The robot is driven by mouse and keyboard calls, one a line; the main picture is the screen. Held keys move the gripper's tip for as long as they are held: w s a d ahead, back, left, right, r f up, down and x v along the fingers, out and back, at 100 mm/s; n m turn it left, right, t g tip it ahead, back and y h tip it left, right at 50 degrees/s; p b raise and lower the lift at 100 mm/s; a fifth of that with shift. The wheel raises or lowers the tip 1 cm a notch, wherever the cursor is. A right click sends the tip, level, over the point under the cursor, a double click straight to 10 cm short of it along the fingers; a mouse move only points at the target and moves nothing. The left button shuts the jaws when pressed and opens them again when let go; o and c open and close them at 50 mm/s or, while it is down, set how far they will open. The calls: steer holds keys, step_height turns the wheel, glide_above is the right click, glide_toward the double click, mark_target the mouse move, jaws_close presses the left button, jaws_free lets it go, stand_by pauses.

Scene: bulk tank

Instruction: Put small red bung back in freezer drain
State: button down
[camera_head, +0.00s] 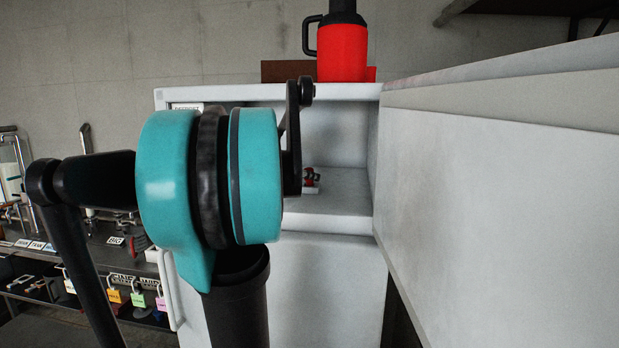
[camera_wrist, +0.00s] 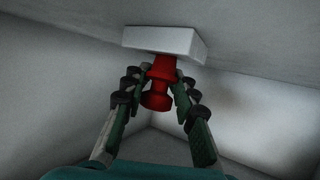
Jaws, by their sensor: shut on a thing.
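The small red bung (camera_wrist: 158,87) is between the two fingers of my gripper (camera_wrist: 160,76) in the wrist view, and the gripper is shut on it. One end of the bung meets a white block (camera_wrist: 165,40) on the freezer's inner surface. Whether that end is inside a hole or only against the block is hidden. In the head view the red bung (camera_head: 310,178) shows small inside the open white freezer (camera_head: 335,222), just above the block. My arm hides most of the gripper there.
A red jug (camera_head: 342,52) with a black top stands on the freezer. A large pale panel (camera_head: 500,190) closes off the right side. At left, a shelf holds several coloured padlocks (camera_head: 138,298) and labels. Freezer walls surround the gripper closely.

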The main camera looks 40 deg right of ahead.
steer(key=c, duration=1.3)
jaws_free()
steer(key=shift+f, duration=0.15)
steer(key=shift+o, duration=0.2)
steer(key=v, duration=1.2)
